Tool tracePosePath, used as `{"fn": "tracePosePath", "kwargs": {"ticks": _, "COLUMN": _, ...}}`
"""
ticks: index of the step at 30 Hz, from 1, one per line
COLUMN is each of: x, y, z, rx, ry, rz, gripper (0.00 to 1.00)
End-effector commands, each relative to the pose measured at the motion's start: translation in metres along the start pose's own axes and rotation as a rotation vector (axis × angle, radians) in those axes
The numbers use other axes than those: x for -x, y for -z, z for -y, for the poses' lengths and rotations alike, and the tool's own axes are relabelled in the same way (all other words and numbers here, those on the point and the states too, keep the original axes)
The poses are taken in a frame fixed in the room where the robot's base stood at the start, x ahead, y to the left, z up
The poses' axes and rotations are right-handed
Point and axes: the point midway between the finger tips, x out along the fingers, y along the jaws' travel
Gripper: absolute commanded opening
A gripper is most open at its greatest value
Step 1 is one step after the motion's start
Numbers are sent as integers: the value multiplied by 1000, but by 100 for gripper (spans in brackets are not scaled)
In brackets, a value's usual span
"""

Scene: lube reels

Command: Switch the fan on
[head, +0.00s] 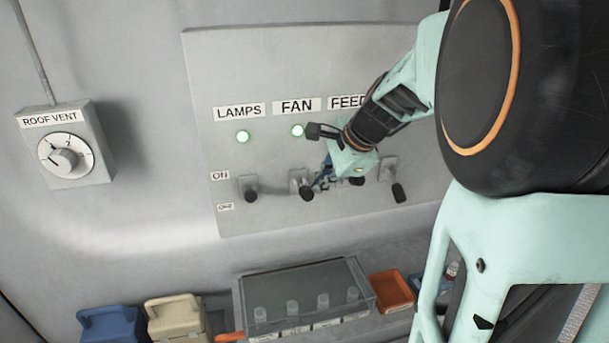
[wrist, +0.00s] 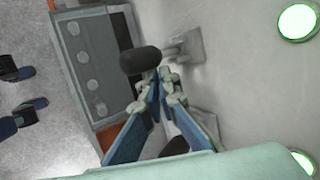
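The grey switch panel (head: 330,60) carries LAMPS, FAN and partly hidden FEED labels. The fan switch (head: 306,193) has a black knob that points outward and down, toward the OFF side. The green light (head: 297,130) under the FAN label is lit. My gripper (head: 318,184) reaches in from the right, its fingertips beside the fan knob. In the wrist view a black knob (wrist: 140,61), apparently the fan's, lies just beyond the tips of my gripper (wrist: 163,76). The blue fingers converge with nothing visible between their tips. Whether they touch the knob is unclear.
The lamps switch (head: 249,190) is on the left; another switch (head: 397,190) is on the right. My gripper partly covers the third switch (head: 356,181). A clear-lidded box (head: 300,290) and an orange tray (head: 391,290) are below. The roof vent dial (head: 65,157) is far left.

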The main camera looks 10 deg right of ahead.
Motion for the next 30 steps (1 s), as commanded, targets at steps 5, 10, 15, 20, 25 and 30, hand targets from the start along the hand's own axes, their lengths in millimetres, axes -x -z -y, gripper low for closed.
{"fn": "tracePosePath", "kwargs": {"ticks": 5, "x": 0, "y": -3, "z": 1, "rx": 2, "ry": 0, "rz": 5, "gripper": 0}}
{"fn": "tracePosePath", "kwargs": {"ticks": 10, "x": 1, "y": -4, "z": 2, "rx": 2, "ry": -1, "rz": 5, "gripper": 0}}
{"fn": "tracePosePath", "kwargs": {"ticks": 15, "x": 8, "y": -5, "z": 5, "rx": 2, "ry": -1, "rz": 6, "gripper": 0}}
{"fn": "tracePosePath", "kwargs": {"ticks": 20, "x": 14, "y": -7, "z": 9, "rx": 2, "ry": -1, "rz": 6, "gripper": 0}}
{"fn": "tracePosePath", "kwargs": {"ticks": 25, "x": 14, "y": -8, "z": 9, "rx": 2, "ry": -1, "rz": 7, "gripper": 0}}
{"fn": "tracePosePath", "kwargs": {"ticks": 30, "x": 14, "y": -8, "z": 9, "rx": 2, "ry": -1, "rz": 7, "gripper": 0}}
